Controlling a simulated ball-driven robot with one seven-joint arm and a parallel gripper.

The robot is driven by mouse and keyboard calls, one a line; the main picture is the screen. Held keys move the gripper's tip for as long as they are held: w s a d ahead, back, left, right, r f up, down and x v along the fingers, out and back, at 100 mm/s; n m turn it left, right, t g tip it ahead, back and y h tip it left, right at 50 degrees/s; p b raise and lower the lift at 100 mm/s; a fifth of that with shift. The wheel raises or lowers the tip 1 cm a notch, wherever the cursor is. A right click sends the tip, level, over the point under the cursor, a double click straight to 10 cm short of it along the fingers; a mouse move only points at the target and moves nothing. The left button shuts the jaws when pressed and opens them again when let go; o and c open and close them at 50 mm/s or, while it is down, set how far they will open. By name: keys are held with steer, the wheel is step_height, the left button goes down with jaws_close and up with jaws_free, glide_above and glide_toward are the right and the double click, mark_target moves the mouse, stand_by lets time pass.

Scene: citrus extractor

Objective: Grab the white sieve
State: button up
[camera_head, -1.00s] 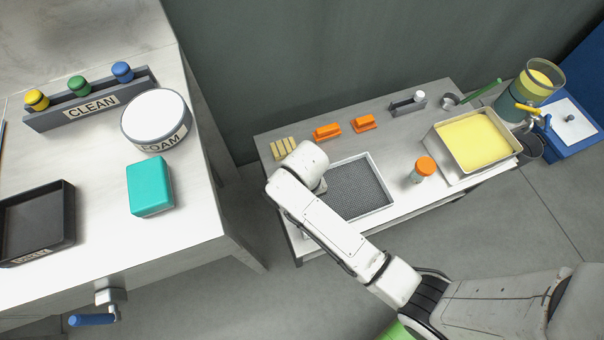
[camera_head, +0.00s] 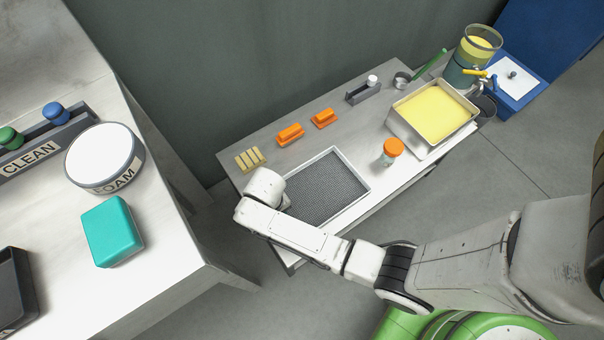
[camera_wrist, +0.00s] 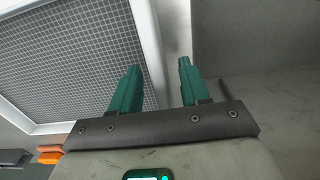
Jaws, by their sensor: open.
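The white sieve (camera_head: 328,186) is a rectangular white frame with grey mesh, lying flat on the low grey table. The end of my arm is over its left corner in the head view, and the gripper fingers are hidden there. In the wrist view the sieve (camera_wrist: 62,55) fills the upper left. My gripper (camera_wrist: 158,66) is open, with two green fingers. One side of the white rim runs between the fingers in the picture. The left finger overlaps the mesh edge, the right finger is outside the frame. Nothing is held; I cannot tell the remaining height.
Near the sieve are yellow strips (camera_head: 250,158), orange blocks (camera_head: 290,134) and an orange-lidded jar (camera_head: 388,152). A metal tray of yellow liquid (camera_head: 436,112) is to the right. A higher bench (camera_head: 165,255) with a teal block (camera_head: 113,231) stands left.

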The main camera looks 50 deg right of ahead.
steer(key=shift+f, duration=0.45)
jaws_close()
stand_by(0.3)
